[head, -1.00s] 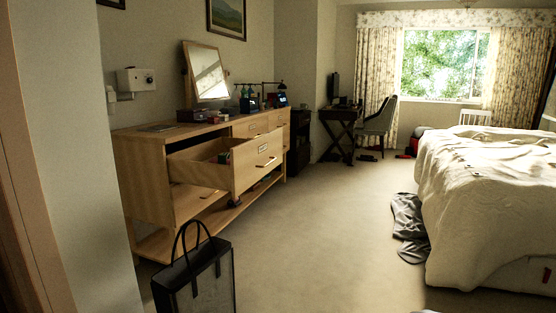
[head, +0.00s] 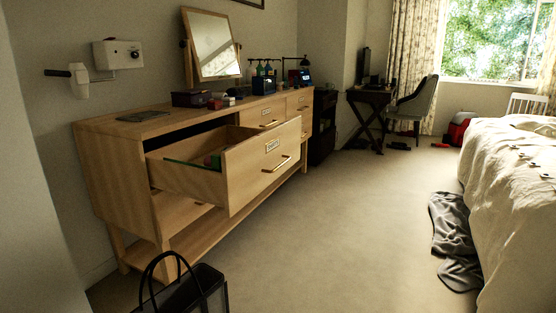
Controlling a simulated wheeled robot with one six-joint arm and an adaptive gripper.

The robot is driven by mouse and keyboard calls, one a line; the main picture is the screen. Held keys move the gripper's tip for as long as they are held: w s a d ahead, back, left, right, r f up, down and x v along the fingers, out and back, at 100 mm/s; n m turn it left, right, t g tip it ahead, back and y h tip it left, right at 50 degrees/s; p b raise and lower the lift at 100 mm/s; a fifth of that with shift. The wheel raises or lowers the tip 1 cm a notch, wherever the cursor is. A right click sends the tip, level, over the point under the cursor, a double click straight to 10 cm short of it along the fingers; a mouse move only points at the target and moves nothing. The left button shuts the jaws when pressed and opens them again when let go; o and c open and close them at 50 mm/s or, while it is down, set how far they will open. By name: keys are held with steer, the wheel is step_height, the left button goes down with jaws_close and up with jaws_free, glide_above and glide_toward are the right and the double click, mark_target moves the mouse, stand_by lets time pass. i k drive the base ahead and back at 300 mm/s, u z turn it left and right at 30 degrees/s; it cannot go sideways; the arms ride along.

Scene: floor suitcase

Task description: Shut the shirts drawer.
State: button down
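A wooden dresser (head: 100,165) stands along the left wall. One large upper drawer (head: 262,172) is pulled well out of it, with a label plate and a bar handle (head: 277,164) on its front. The label is too small to read, so I cannot tell whether this is the shirts drawer. The smaller drawers (head: 270,115) farther along look shut. My gripper is not in view.
A black bag (head: 185,290) stands on the floor in front of the dresser's near end. A bed (head: 520,190) is on the right, with dark cloth (head: 455,240) on the floor beside it. The carpet (head: 350,230) between is clear.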

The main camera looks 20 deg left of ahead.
mark_target(255, 158)
steer(key=u, duration=0.45)
steer(key=i, duration=0.9)
steer(key=u, duration=0.75)
